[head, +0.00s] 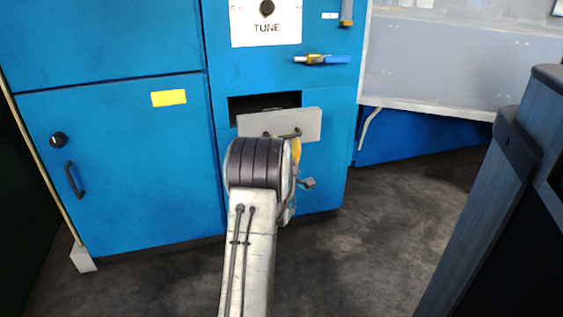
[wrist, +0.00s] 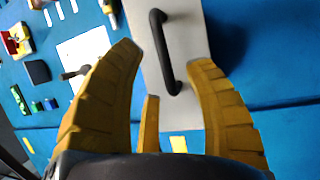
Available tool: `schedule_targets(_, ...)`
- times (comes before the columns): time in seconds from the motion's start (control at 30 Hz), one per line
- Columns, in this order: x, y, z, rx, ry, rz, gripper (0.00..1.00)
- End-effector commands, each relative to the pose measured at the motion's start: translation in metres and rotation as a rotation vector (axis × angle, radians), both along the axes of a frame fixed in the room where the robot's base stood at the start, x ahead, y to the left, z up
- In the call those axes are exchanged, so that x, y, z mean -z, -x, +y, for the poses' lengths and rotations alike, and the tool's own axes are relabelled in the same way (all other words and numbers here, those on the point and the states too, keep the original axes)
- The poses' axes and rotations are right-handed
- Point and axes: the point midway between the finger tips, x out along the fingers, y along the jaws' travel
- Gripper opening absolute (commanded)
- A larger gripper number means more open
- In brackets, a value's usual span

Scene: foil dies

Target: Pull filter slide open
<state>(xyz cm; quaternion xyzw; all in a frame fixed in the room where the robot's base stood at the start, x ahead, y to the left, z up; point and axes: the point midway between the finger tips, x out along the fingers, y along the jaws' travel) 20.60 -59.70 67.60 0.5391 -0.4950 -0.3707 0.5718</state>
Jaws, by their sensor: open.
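The filter slide's front (head: 282,125) is a grey plate at a dark slot (head: 262,103) in the blue cabinet. Its black bar handle (head: 283,134) is partly hidden by my arm in the head view. In the wrist view the grey plate (wrist: 188,105) and its handle (wrist: 160,52) show clearly. My gripper (wrist: 166,56) is open, with its yellow fingers spread to either side of the handle's near end in the picture. I cannot tell how deep they reach or whether they touch it. In the head view my gripper (head: 296,150) is mostly hidden behind my wrist.
A white TUNE panel (head: 266,24) with a knob is above the slot. A blue-and-yellow handled item (head: 322,59) is to its right. A cabinet door with a black handle (head: 74,180) is at left. Dark floor lies open in front.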

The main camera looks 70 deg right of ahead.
Motion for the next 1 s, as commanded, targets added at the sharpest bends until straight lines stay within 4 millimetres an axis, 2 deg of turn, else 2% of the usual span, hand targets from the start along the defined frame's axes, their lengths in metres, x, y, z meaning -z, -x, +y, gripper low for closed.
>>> schedule_targets(0.2, 0.006, 0.007, 0.031, 0.0, -0.003, 0.001, 0.47)
schedule_targets(0.43, 0.01, 0.013, 0.054, 0.0, -0.002, 0.0, 0.47)
schedule_targets(0.63, 0.011, 0.015, 0.064, -0.001, -0.001, 0.0, 0.47)
schedule_targets(1.0, 0.012, 0.016, 0.066, -0.001, 0.0, 0.0, 0.47)
